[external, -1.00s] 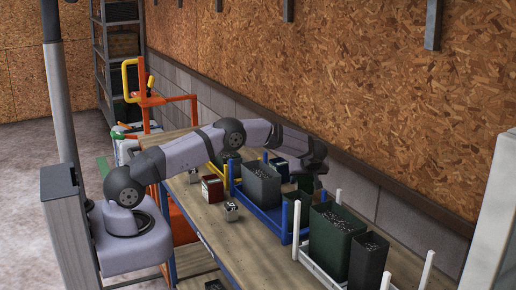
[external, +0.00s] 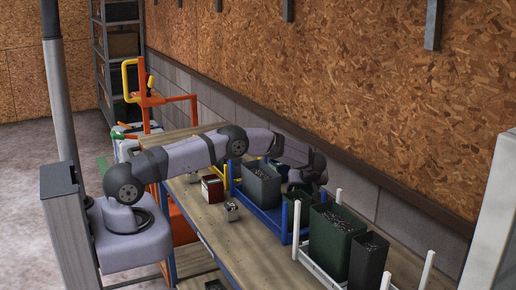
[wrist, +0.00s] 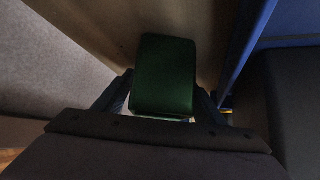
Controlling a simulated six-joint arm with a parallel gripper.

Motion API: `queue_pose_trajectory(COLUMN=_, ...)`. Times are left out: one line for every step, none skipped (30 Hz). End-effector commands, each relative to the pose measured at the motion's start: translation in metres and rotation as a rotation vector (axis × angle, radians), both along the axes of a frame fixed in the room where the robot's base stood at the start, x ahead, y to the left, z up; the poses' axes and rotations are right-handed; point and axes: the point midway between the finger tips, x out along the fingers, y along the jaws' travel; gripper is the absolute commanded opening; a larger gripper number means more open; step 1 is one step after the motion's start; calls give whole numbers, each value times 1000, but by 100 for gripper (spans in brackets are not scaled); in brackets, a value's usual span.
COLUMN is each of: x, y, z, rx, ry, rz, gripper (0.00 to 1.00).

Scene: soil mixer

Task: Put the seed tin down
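A dark green tin (wrist: 164,75), which I take to be the seed tin, sits between the two fingers of my gripper (wrist: 165,92) in the wrist view. The fingers lie along both sides of it and look shut on it. Wooden bench surface shows beyond it; I cannot tell whether it touches the bench. In the external view my wrist is at the wall side of the blue rack, and my gripper and the tin are largely hidden behind the rack and its dark bin.
The blue rack (external: 262,216) holds a large dark bin (external: 262,184). A white rack (external: 318,273) with a green bin (external: 330,232) and a black bin (external: 367,262) stands nearer. A red box (external: 212,188) and a small tin (external: 232,211) stand on the bench. The wall is close behind.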

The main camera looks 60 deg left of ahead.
Motion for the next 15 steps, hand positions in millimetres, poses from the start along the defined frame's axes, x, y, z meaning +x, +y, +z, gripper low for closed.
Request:
queue_pose_trajectory(x=0, y=0, z=0, rx=0, ry=0, rz=0, gripper=64)
queue_pose_trajectory(x=0, y=0, z=0, rx=0, ry=0, rz=0, gripper=64)
queue_pose_trajectory(x=0, y=0, z=0, rx=0, ry=0, rz=0, gripper=64)
queue_pose_trajectory(x=0, y=0, z=0, rx=0, ry=0, rz=0, gripper=64)
queue_pose_trajectory(x=0, y=0, z=0, rx=0, ry=0, rz=0, gripper=64)
queue_pose_trajectory(x=0, y=0, z=0, rx=0, ry=0, rz=0, gripper=64)
queue_pose_trajectory(x=0, y=0, z=1, rx=0, ry=0, rz=0, gripper=64)
queue_pose_trajectory(x=0, y=0, z=1, rx=0, ry=0, rz=0, gripper=64)
queue_pose_trajectory(x=0, y=0, z=2, rx=0, ry=0, rz=0, gripper=64)
queue_pose_trajectory(x=0, y=0, z=3, rx=0, ry=0, rz=0, gripper=64)
queue_pose_trajectory(x=0, y=0, z=4, rx=0, ry=0, rz=0, gripper=64)
queue_pose_trajectory(x=0, y=-1, z=5, rx=0, ry=-1, rz=-1, gripper=64)
queue_pose_trajectory(x=0, y=-3, z=6, rx=0, ry=-1, rz=-1, gripper=64)
queue_pose_trajectory(x=-1, y=-4, z=7, rx=-1, ry=-1, rz=-1, gripper=64)
queue_pose_trajectory(x=-1, y=-6, z=10, rx=-1, ry=-1, rz=-1, gripper=64)
